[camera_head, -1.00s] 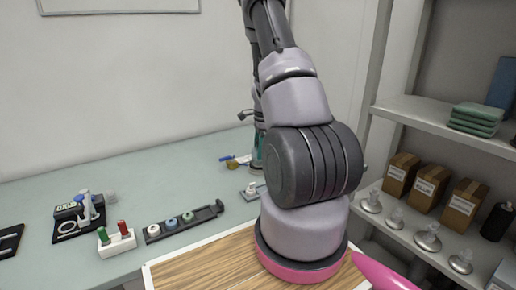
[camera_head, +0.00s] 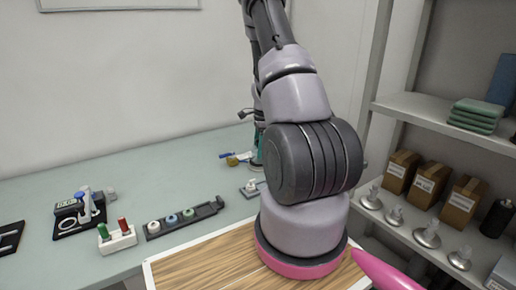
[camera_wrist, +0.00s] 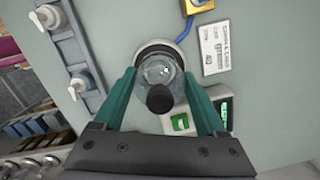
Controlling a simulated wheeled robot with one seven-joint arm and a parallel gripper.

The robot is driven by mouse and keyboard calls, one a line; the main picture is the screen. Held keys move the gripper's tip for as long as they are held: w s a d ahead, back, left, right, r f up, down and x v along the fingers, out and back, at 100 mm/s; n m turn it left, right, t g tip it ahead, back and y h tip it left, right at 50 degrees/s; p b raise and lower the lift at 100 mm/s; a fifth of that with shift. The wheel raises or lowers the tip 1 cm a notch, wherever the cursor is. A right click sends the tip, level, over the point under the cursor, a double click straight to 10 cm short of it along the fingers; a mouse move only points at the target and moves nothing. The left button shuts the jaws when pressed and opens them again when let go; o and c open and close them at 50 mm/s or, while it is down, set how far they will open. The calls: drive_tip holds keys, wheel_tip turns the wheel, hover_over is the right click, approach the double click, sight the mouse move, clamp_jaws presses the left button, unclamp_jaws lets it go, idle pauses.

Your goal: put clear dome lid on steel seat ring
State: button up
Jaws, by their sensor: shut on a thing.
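In the wrist view the clear dome lid (camera_wrist: 158,72), with its dark round knob, sits between the two teal fingers of my gripper (camera_wrist: 160,76). The fingers are shut on its sides. The pale rim of the steel seat ring (camera_wrist: 160,46) shows as an arc just beyond the lid, with the lid overlapping it. I cannot tell whether the lid touches the ring or hovers over it.
A rail with white pump-like fittings (camera_wrist: 80,84) is at left. A dark rack of coloured rings (camera_head: 186,218) stands on the table.

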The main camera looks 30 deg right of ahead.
sight(258, 139)
drive_tip(key=shift+f, duration=0.3)
drive_tip(key=o, duration=1.3)
drive_tip(key=shift+r, duration=3.5)
